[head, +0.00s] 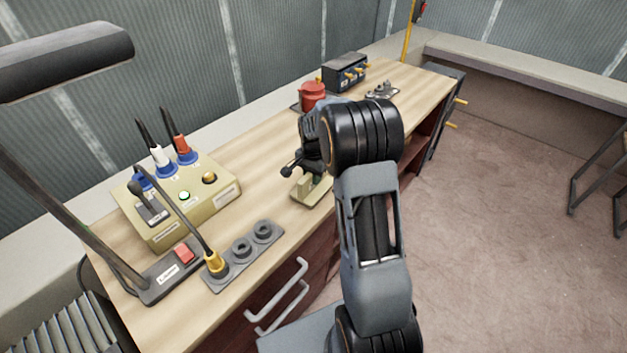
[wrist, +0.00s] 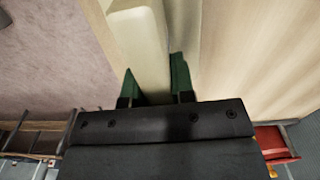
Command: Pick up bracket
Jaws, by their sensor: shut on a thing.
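The bracket (head: 305,196) is a pale cream-green angled piece at the front edge of the wooden bench, in the middle of the head view. My gripper (head: 318,178) is above it, partly hidden by my arm. In the wrist view the cream bracket (wrist: 145,45) runs between the two green fingers of my gripper (wrist: 155,80), which are shut on it. I cannot tell whether the bracket still touches the bench top.
Behind my gripper are a red pot (head: 312,95) and a dark box (head: 345,73). Open floor (head: 490,230) lies right.

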